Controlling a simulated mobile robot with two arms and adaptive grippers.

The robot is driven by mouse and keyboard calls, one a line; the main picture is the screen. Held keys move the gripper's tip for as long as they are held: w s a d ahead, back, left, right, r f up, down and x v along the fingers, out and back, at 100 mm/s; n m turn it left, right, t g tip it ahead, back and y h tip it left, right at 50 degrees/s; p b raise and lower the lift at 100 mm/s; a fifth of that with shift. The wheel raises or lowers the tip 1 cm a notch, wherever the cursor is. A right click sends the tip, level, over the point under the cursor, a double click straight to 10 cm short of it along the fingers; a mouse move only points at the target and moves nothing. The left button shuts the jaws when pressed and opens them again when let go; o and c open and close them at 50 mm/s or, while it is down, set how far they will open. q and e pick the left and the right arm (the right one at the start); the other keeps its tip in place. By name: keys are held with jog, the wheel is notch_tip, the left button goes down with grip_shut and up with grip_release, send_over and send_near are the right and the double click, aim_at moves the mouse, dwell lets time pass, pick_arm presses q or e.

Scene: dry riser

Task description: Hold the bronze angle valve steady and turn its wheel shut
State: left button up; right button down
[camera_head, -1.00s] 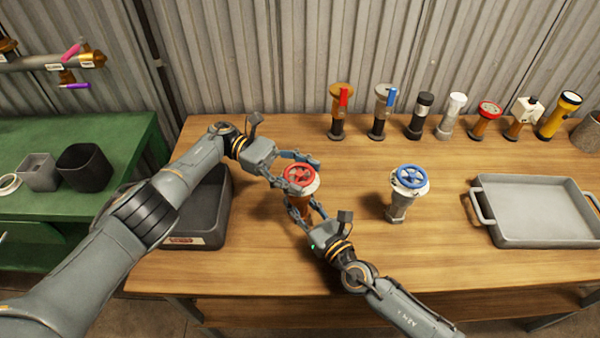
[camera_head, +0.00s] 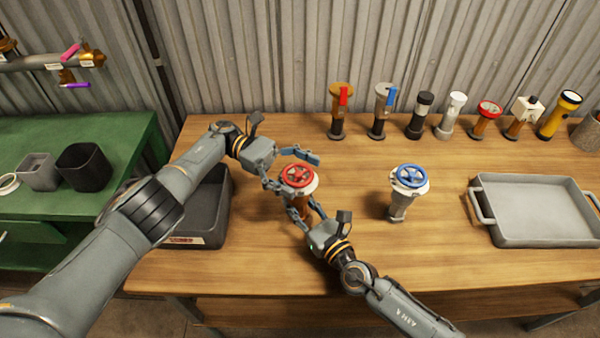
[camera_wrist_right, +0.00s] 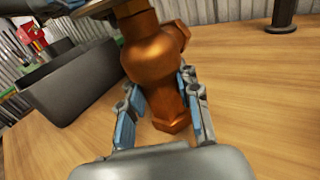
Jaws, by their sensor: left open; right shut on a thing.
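The bronze angle valve (camera_wrist_right: 152,60) stands upright on the wooden table, with a red handwheel (camera_head: 298,175) on top. My right gripper (camera_head: 306,212) is shut on the lower body of the valve; in the right wrist view its blue-padded fingers (camera_wrist_right: 160,108) lie on both sides of the bronze body. My left gripper (camera_head: 291,170) is open at the red wheel, one finger behind it and one at its left front side. I cannot tell whether the left fingers touch the wheel. Part of the bronze body is hidden behind the grippers in the head view.
A grey valve with a blue wheel (camera_head: 408,178) stands to the right. A grey tray (camera_head: 530,240) lies at the far right and a dark bin (camera_head: 205,225) on the left. Several valves and flashlights line the back. The green bench (camera_head: 110,205) is at the left.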

aim_at(300, 173)
pick_arm(q)
jog(key=shift+r, duration=0.1)
notch_tip(300, 173, up, 10)
jog(key=shift+f, duration=0.1)
dwell(0.5)
